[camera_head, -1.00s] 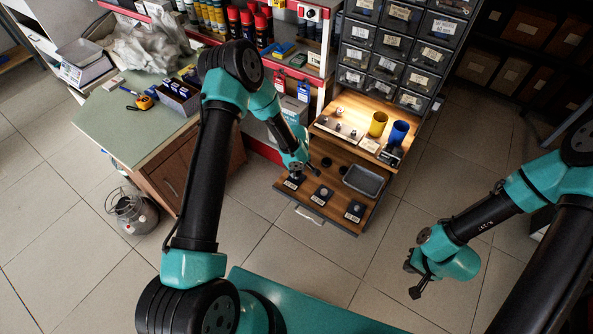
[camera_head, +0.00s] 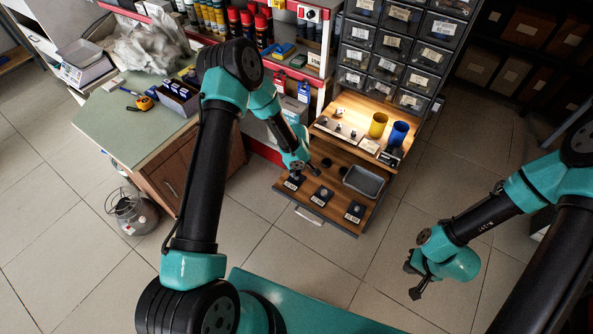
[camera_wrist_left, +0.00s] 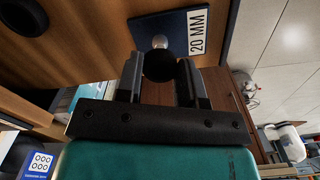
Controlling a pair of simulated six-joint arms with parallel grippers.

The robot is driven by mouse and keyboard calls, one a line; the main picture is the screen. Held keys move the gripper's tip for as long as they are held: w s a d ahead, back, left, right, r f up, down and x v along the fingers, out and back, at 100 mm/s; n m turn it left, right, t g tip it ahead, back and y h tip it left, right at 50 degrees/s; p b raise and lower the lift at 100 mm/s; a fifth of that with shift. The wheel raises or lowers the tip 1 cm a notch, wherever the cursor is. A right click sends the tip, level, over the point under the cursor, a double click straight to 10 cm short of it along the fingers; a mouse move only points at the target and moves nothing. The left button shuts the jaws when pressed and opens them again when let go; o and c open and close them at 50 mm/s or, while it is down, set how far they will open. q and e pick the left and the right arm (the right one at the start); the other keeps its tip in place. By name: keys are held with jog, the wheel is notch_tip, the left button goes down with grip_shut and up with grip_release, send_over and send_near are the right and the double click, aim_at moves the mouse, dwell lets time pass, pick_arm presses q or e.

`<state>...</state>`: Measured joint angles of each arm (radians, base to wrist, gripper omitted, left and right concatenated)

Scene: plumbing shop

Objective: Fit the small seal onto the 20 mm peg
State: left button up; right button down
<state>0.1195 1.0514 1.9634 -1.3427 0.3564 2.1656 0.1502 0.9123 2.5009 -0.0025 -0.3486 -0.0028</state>
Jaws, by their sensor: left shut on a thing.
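My left gripper (camera_head: 299,168) is over the left end of the pull-out wooden shelf. In the left wrist view its fingers (camera_wrist_left: 160,80) are shut on a small dark round seal (camera_wrist_left: 158,67). The 20 mm peg (camera_wrist_left: 160,42), a pale rounded tip, shows just beyond the seal on a dark plate (camera_wrist_left: 180,28) labelled "20 MM". The seal overlaps the peg in this view; I cannot tell whether they touch. The plate also shows in the head view (camera_head: 292,183). My right gripper (camera_head: 415,279) looks open and empty, above the floor at right.
Two more labelled plates (camera_head: 321,196) (camera_head: 355,212) sit along the shelf front. Dark rings (camera_head: 326,163) and a grey tray (camera_head: 364,181) lie behind. A yellow cup (camera_head: 378,124) and a blue cup (camera_head: 398,133) stand on the upper shelf.

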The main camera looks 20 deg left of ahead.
pick_arm(q)
jog(key=shift+r, duration=0.4)
jog(key=shift+f, duration=1.2)
dwell(1.2)
jog(key=o, duration=0.6)
jog(key=shift+r, duration=0.1)
notch_tip(320, 180, up, 11)
dwell(1.3)
jog(key=shift+s, duration=0.1)
dwell(0.7)
